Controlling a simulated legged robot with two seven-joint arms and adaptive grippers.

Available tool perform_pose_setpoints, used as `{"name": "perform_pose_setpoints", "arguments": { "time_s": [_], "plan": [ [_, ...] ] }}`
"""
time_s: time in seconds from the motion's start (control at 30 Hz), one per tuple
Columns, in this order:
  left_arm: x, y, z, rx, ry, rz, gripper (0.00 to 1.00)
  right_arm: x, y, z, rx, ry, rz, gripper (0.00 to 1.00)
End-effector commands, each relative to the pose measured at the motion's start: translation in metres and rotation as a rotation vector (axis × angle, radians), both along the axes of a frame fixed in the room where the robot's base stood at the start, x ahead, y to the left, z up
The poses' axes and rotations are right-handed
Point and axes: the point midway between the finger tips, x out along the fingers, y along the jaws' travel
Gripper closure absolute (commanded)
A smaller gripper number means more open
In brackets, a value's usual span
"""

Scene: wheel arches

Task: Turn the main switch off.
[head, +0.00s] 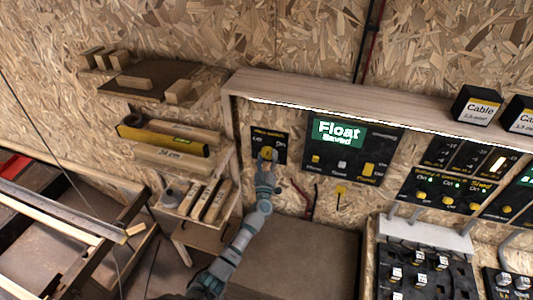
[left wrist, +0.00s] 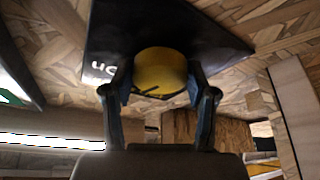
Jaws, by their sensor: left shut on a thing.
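The main switch is a yellow knob on a small black plate (head: 257,134) on the chipboard wall, under the wooden shelf. My left gripper (head: 267,156) reaches up to it and covers part of the knob in the head view. In the left wrist view the yellow knob (left wrist: 160,72) sits between the two fingers of my left gripper (left wrist: 162,95), which is shut on it. White lettering shows on the black plate (left wrist: 112,45) beside the knob; part reads "ON". The knob's exact setting is hard to tell. My right gripper is not in view.
A black panel (head: 386,143) with a green "Float Saved" screen is right of the switch. A wooden shelf (head: 330,98) runs above. Wooden racks with tools (head: 165,140) stand left. A brown bench top (head: 310,255) below is clear.

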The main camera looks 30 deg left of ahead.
Motion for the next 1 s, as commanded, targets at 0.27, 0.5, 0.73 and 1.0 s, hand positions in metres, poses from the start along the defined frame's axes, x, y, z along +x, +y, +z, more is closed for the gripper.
{"name": "perform_pose_setpoints", "arguments": {
  "time_s": [0.27, 0.5, 0.73, 1.0],
  "plan": [
    [0.001, -0.003, 0.003, -0.261, -0.056, 0.000, 0.78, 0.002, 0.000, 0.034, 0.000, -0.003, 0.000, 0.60],
    [0.001, -0.004, 0.004, -0.483, -0.109, 0.000, 0.78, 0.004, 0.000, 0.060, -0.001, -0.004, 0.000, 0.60],
    [0.001, -0.005, 0.005, -0.692, -0.159, 0.001, 0.78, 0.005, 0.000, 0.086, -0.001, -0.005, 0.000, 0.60],
    [0.001, -0.005, 0.005, -0.892, -0.207, 0.001, 0.78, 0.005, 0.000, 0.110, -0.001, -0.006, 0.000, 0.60]
  ]
}}
